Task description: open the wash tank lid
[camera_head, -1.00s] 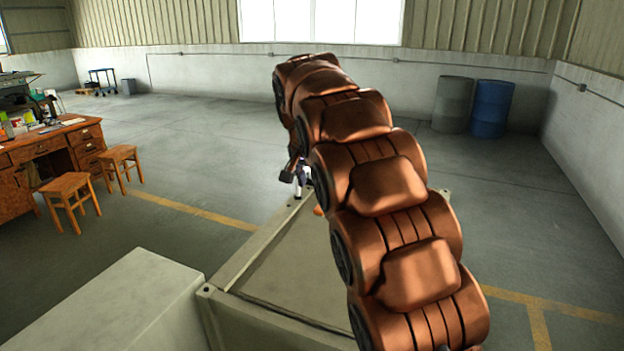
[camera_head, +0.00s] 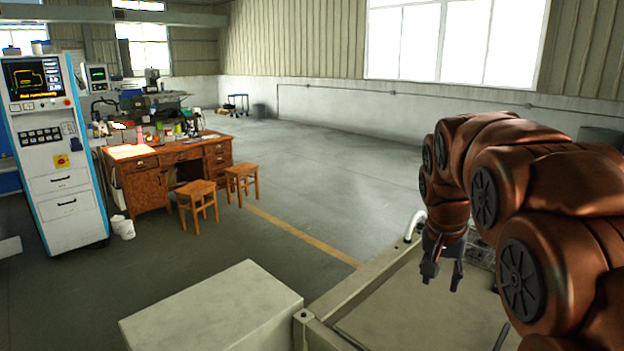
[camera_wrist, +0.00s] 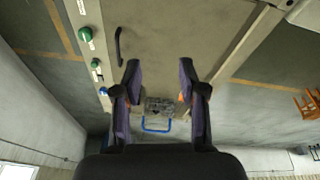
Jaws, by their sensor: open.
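The wash tank lid (camera_head: 395,312) is a flat beige panel lying level inside the tank's raised rim (camera_head: 352,296). In the wrist view the lid (camera_wrist: 180,30) spreads below my gripper, with a black bar handle (camera_wrist: 118,46) near its left edge. A dark bar, likely that handle (camera_head: 501,336), shows low in the head view beside my arm. My gripper (camera_head: 443,275) points down over the tank, open and empty. In the wrist view my gripper's fingers (camera_wrist: 159,68) are spread, apart from the handle. My arm hides much of the tank's right side.
A grey block with a blue loop (camera_wrist: 157,126) lies between my fingers in the wrist view. A pale box (camera_head: 215,310) adjoins the tank. A desk (camera_head: 150,185), stools (camera_head: 198,205) and cabinet (camera_head: 60,190) stand left; the middle floor is clear.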

